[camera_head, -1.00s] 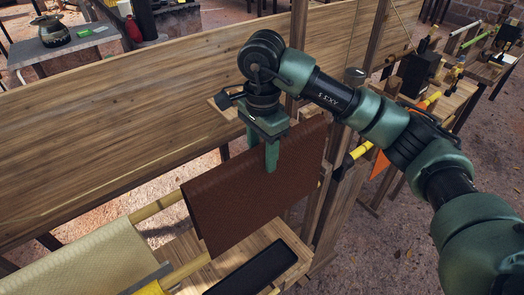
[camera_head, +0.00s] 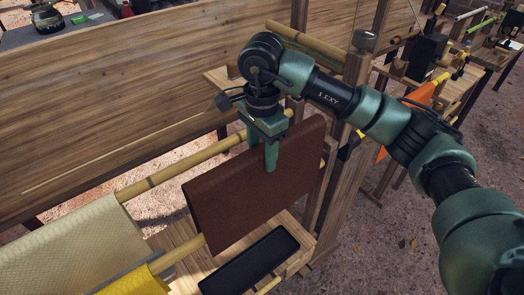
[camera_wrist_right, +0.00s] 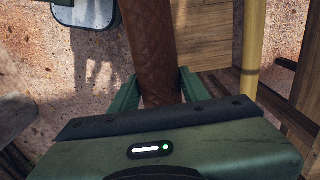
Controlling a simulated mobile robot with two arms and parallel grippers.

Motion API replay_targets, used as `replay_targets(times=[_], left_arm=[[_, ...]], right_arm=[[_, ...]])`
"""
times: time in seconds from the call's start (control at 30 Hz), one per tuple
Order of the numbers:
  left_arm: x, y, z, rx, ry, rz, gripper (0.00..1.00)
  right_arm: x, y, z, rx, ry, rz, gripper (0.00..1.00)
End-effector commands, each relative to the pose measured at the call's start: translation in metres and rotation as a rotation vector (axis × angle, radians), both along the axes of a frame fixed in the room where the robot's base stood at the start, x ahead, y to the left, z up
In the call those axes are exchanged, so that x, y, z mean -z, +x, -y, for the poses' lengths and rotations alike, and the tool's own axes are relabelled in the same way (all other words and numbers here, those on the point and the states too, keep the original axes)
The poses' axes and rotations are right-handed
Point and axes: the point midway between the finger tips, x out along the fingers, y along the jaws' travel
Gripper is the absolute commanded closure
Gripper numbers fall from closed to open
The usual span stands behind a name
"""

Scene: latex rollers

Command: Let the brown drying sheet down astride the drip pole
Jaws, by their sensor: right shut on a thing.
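The brown sheet (camera_head: 250,195) hangs folded over in the head view, its quilted top fold level with my right gripper (camera_head: 271,160). That gripper is shut on the top fold. In the wrist view the fold (camera_wrist_right: 150,50) runs between the fingers (camera_wrist_right: 160,92). A front pole (camera_head: 188,248) meets the sheet's left edge partway down, and its middle is hidden by the sheet. I cannot tell whether the sheet rests on it. A second bamboo pole (camera_head: 190,165) runs behind. My left gripper is not in view.
A black tray (camera_head: 250,262) lies on the wooden bench below the sheet. A cream sheet (camera_head: 75,245) and a yellow sheet (camera_head: 130,283) hang at left. A wooden post (camera_head: 350,150) stands close at right. A wide plank wall (camera_head: 120,95) is behind.

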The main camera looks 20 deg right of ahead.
Motion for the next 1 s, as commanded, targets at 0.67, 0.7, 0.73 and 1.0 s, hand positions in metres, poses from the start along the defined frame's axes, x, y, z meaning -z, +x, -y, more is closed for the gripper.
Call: replay_targets(times=[0.67,0.7,0.73,1.0], left_arm=[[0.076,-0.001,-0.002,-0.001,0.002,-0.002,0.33],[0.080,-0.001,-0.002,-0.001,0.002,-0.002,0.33],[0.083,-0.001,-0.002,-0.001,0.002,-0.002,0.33],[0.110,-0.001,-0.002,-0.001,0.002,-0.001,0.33]], right_arm=[[0.083,0.000,0.000,0.000,0.001,0.003,1.00],[0.087,0.000,0.000,0.000,0.002,0.002,1.00],[0.091,0.001,0.000,0.000,0.002,0.002,1.00],[0.122,0.000,0.000,0.000,0.002,0.002,1.00]])
